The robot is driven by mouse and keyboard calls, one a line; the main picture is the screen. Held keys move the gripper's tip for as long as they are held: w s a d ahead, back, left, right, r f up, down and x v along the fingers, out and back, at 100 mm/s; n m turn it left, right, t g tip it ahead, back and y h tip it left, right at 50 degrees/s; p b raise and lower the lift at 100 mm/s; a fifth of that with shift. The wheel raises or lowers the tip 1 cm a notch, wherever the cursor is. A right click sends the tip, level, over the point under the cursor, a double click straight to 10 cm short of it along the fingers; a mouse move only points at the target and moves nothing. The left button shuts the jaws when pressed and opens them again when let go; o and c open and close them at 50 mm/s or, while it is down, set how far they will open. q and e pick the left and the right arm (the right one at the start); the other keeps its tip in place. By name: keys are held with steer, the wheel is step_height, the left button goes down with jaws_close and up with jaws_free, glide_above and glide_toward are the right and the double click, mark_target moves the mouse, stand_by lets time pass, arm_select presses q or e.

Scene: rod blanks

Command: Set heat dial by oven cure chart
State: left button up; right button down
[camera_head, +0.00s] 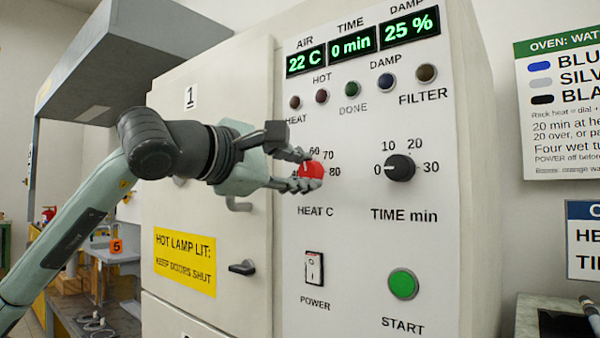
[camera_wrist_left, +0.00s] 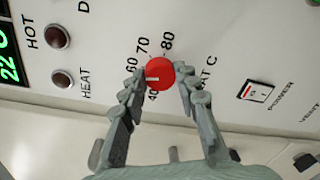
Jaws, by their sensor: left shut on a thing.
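The red heat dial (camera_head: 313,169) is on the white oven panel, over the label HEAT C. My left gripper (camera_head: 309,171) is shut on it, a finger on each side. The left wrist view shows the dial (camera_wrist_left: 162,72) between the fingers (camera_wrist_left: 160,79). Its white mark points between the visible 40 and 60; a finger hides the print there. The oven chart (camera_head: 565,110) on the right wall is cut off by the picture edge. Readable parts include BLU, SILV, BLA, "20 min at he" and "Four wet tu". My right gripper is not in view.
The black time dial (camera_head: 400,168) has its mark toward 0. The displays (camera_head: 352,42) read 22 C, 0 min and 25 %. Below are the power switch (camera_head: 314,268) and green start button (camera_head: 403,284). The oven door (camera_head: 205,130) is shut, with a handle (camera_head: 242,268).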

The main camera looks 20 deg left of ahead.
arm_select(q)
steer(key=shift+m, duration=1)
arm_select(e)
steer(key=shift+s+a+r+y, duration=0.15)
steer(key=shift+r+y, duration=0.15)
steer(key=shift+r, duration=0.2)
arm_select(q)
steer(key=o, duration=1.2)
steer(key=shift+c, duration=0.2)
steer(key=v, duration=1.2)
steer(key=shift+d, duration=0.15)
